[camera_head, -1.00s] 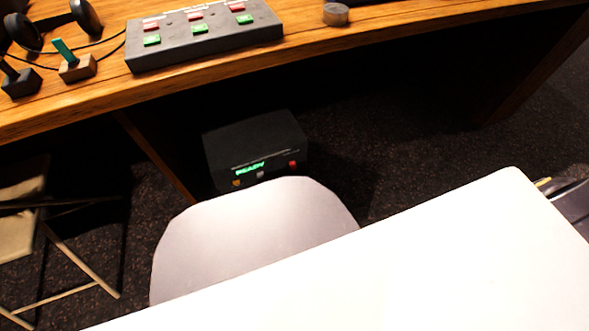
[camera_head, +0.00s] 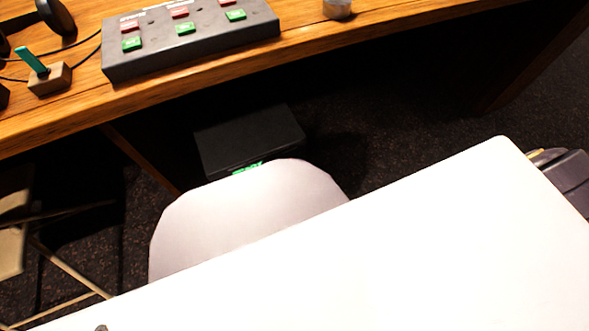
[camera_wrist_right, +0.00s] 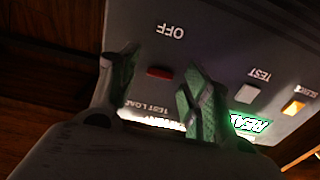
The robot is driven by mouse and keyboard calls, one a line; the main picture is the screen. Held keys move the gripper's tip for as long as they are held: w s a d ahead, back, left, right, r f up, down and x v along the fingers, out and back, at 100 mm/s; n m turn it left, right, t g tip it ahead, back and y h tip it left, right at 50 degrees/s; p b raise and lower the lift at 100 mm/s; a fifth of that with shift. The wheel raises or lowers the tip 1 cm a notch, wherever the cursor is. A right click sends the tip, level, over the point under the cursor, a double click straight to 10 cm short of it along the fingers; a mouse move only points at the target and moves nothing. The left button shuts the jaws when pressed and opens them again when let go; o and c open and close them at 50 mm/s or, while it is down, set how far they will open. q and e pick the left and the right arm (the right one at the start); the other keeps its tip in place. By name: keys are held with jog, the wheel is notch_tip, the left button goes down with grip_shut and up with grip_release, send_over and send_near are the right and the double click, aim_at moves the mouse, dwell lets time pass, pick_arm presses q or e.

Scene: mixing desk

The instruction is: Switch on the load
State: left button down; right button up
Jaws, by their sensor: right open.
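The dark box (camera_head: 250,138) sits on the floor under the desk. In the head view my white body hides most of its front, and only part of its green display (camera_head: 247,168) shows. In the right wrist view its panel (camera_wrist_right: 215,45) appears upside down. It carries a red button (camera_wrist_right: 160,73) by "OFF", a white button (camera_wrist_right: 248,93) by "TEST", an orange button (camera_wrist_right: 293,107) and a lit green display (camera_wrist_right: 250,124). A "TEST LOAD" label is partly covered. My right gripper (camera_wrist_right: 160,62) is open and empty before the panel, its green-padded fingers either side of the red button; contact is unclear. My left gripper is not seen.
The wooden desk (camera_head: 370,32) overhangs the box. On it are a grey console (camera_head: 190,45) with red and green buttons, a small joystick (camera_head: 48,78) and a small round container (camera_head: 337,8). A folding chair (camera_head: 12,235) stands at left. Carpet right of the box is clear.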

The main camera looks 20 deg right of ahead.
jog(key=c, duration=1)
